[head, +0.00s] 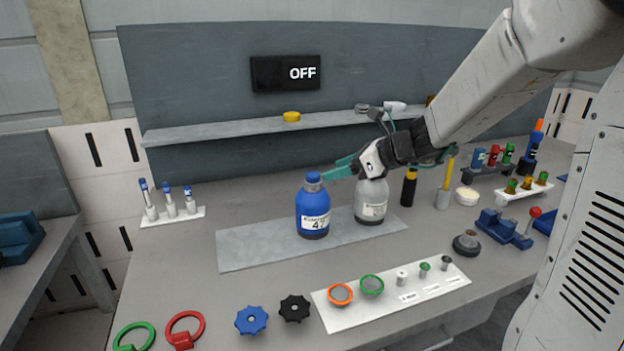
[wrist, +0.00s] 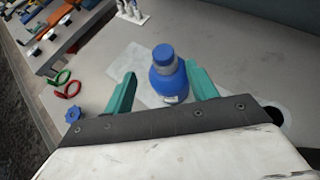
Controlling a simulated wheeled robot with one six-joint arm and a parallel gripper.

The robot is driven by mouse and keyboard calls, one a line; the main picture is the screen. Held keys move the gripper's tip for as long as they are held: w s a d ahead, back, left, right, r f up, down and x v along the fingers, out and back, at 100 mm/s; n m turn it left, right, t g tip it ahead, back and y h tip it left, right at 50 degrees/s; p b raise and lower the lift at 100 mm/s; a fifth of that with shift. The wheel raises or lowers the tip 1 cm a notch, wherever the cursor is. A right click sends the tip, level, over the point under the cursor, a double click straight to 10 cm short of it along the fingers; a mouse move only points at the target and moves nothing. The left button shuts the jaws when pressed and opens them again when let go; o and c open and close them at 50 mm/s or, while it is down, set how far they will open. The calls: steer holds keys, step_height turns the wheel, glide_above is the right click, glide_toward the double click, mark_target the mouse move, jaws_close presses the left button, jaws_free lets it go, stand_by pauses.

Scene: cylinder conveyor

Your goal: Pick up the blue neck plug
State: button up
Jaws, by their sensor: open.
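The blue neck plug (head: 313,177) caps the top of an upright blue bottle (head: 313,205) with a white label. In the wrist view the plug (wrist: 163,53) sits above a greyish neck, with the bottle body (wrist: 168,84) below. My gripper (head: 338,168) has teal fingers and is just right of the plug in the head view. In the wrist view my gripper (wrist: 160,70) is open, with one finger on each side of the bottle in the picture. I see no contact, and the exact gap to the plug cannot be told.
A white-grey bottle (head: 371,200) stands close on the right, partly behind my gripper. Both bottles stand on a grey mat (head: 255,247). A black and yellow cylinder (head: 409,187) is further right. A white rack (head: 325,313) lies in front. A shelf (head: 225,130) runs behind.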

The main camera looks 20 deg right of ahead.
mark_target(314, 174)
steer(key=x, duration=0.6)
steer(key=shift+w, duration=0.45)
steer(key=shift+r, duration=0.1)
steer(key=c, duration=1.1)
